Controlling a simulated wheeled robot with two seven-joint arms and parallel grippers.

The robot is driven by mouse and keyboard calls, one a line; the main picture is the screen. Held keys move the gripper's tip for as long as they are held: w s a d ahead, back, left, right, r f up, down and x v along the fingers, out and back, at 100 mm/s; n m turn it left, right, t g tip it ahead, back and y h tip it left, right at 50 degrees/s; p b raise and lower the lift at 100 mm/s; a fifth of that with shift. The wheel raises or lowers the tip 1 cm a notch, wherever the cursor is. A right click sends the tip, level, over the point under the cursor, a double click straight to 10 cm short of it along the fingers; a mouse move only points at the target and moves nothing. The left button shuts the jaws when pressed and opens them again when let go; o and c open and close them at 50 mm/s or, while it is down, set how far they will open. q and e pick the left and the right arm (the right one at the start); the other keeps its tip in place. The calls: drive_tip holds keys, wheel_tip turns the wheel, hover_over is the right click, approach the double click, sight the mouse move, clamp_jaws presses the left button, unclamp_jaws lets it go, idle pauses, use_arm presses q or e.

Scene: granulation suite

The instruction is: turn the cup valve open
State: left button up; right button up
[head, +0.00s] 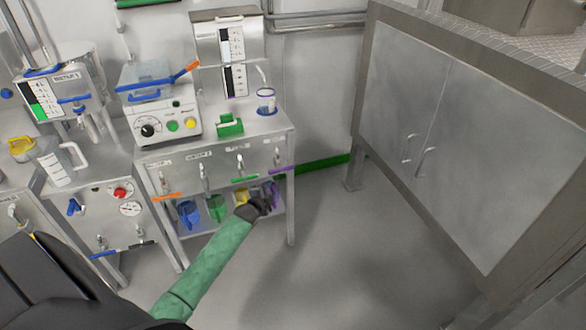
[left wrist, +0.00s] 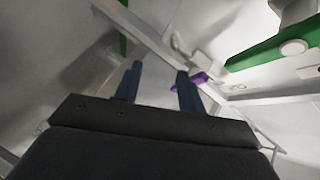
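A row of taps with coloured lever handles sits along the front of the steel bench: orange (head: 166,196), green (head: 244,179) and purple (head: 281,169). I cannot tell from the pictures which one is the cup valve. My left gripper (head: 262,206) is low at the bench front, below the purple handle and in front of the purple cup (head: 272,190), which it partly hides. In the left wrist view its two fingers (left wrist: 158,78) are apart with nothing between them. A purple part (left wrist: 201,78) shows just beyond the right fingertip, and a green bar (left wrist: 262,52) lies farther right. My right gripper is out of view.
Blue (head: 188,212), green (head: 216,208) and yellow (head: 242,196) cups stand on the shelf under the taps. A clear container with a blue rim (head: 266,102) stands on the bench top. A steel cabinet (head: 440,130) is at right. The floor between is clear.

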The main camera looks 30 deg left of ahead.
sight(280, 171)
use_arm(q)
drive_tip(key=r+m+t, duration=0.1)
drive_tip(key=w+r+m+t, duration=0.1)
drive_tip(key=r+m, duration=0.1)
drive_tip(key=w+d+r+m+t, duration=0.1)
drive_tip(key=m, duration=0.1)
drive_tip(key=shift+w+r, duration=0.1)
drive_tip(key=shift+r, duration=0.3)
drive_tip(key=shift+w+a+p, duration=0.15)
drive_tip(key=shift+w+p, duration=0.15)
drive_tip(key=shift+w, duration=1.25)
drive_tip(key=shift+w+a+p, duration=0.15)
drive_tip(key=shift+w+p, duration=0.1)
drive_tip(key=shift+w, duration=1.3)
use_arm(e)
drive_tip(key=shift+s+d+r, duration=0.1)
drive_tip(key=shift+d+r, duration=0.55)
drive_tip(key=shift+r, duration=0.35)
use_arm(q)
clamp_jaws()
drive_tip(key=shift+f, duration=0.1)
use_arm(e)
drive_tip(key=shift+f, duration=0.15)
